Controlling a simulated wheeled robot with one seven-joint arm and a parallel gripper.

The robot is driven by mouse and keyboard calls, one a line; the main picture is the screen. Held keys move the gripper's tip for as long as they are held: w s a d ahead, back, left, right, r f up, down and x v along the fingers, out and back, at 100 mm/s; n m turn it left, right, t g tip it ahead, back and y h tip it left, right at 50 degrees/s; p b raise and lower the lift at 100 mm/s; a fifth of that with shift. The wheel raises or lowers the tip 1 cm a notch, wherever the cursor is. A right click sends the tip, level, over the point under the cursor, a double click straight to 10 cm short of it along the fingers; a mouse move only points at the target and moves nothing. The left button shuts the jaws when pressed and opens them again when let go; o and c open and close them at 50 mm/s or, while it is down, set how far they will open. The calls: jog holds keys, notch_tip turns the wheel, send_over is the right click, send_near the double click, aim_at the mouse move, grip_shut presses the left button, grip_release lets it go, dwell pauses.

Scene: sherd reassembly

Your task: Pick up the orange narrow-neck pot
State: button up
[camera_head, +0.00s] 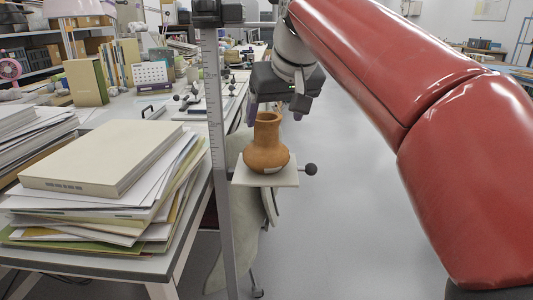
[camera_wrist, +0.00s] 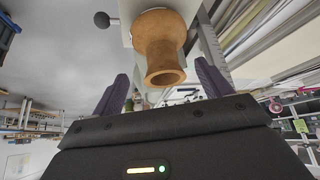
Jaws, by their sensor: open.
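The orange narrow-neck pot (camera_head: 266,148) stands upright on a small pale platform (camera_head: 290,176) in the head view. My gripper (camera_head: 276,110) is above and just behind the pot's rim, partly hidden by my own wrist. In the wrist view the pot (camera_wrist: 160,48) shows at the top centre with its round mouth facing the camera. My gripper (camera_wrist: 162,88) is open there, with purple fingers apart on the left and right of the pot's mouth. Nothing is held. I cannot tell whether either finger touches the pot.
The platform is beside an upright ruled post (camera_head: 216,120) and has a dark knob (camera_head: 310,169) on its right. A desk with a tall stack of papers and a book (camera_head: 105,155) stands at left. Open floor (camera_head: 350,230) lies at right.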

aim_at(269, 129)
jog(key=shift+w+a, duration=0.2)
jog(key=shift+w, duration=0.05)
jog(key=b+x, duration=0.1)
jog(key=x, duration=0.6)
jog(key=shift+w+f, duration=0.15)
jog(key=c, duration=1.5)
